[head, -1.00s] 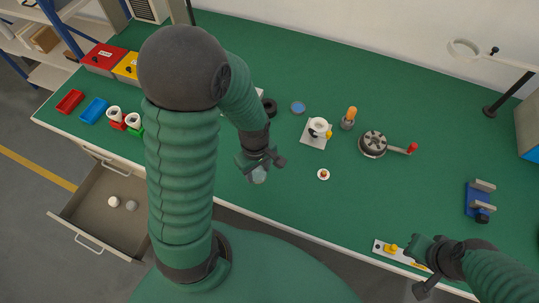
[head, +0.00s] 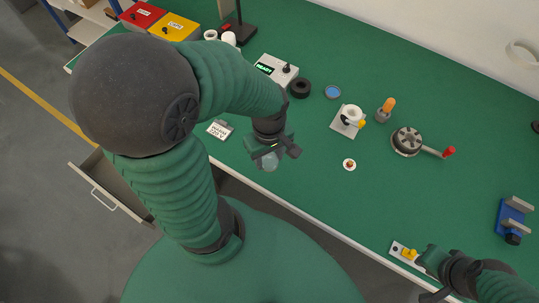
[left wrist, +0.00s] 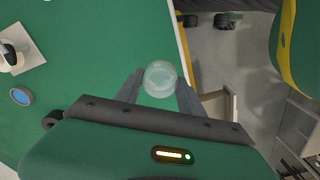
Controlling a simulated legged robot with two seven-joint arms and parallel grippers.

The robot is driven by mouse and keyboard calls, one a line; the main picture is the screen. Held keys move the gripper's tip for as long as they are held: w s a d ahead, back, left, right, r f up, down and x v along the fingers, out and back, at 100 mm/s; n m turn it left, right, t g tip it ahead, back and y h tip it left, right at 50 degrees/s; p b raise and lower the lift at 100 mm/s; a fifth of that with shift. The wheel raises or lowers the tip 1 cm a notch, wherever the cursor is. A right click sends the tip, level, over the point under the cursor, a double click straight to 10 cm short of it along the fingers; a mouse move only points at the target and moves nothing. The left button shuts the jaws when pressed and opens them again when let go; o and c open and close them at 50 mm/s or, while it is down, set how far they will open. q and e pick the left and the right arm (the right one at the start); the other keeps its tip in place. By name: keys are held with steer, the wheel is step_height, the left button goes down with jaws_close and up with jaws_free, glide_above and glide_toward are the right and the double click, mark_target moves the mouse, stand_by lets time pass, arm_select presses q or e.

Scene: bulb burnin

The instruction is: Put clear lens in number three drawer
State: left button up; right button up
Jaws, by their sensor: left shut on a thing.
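My left gripper (head: 270,150) is shut on the clear lens (head: 268,162), a round see-through piece. In the left wrist view the lens (left wrist: 160,78) sits between the two fingertips (left wrist: 160,88). It is held above the front edge of the green bench. An open drawer (head: 100,182) sticks out below the bench at the left; my left arm hides most of its inside, and no number on it can be read. My right gripper (head: 428,277) is at the lower right beside a strip with a yellow knob, its fingers apart.
The green bench (head: 300,205) holds a white base with a cup (head: 350,116), a crank disc (head: 407,140), a small white disc (head: 349,165), a "READY" box (head: 275,70) and a small label stand (head: 220,130). Red (head: 140,15) and yellow (head: 174,27) boxes stand at the back left.

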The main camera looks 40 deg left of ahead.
steer(key=shift+w+p+v, duration=0.25)
steer(key=shift+p+v, duration=0.5)
steer(key=shift+v, duration=0.25)
steer(key=shift+r, duration=0.1)
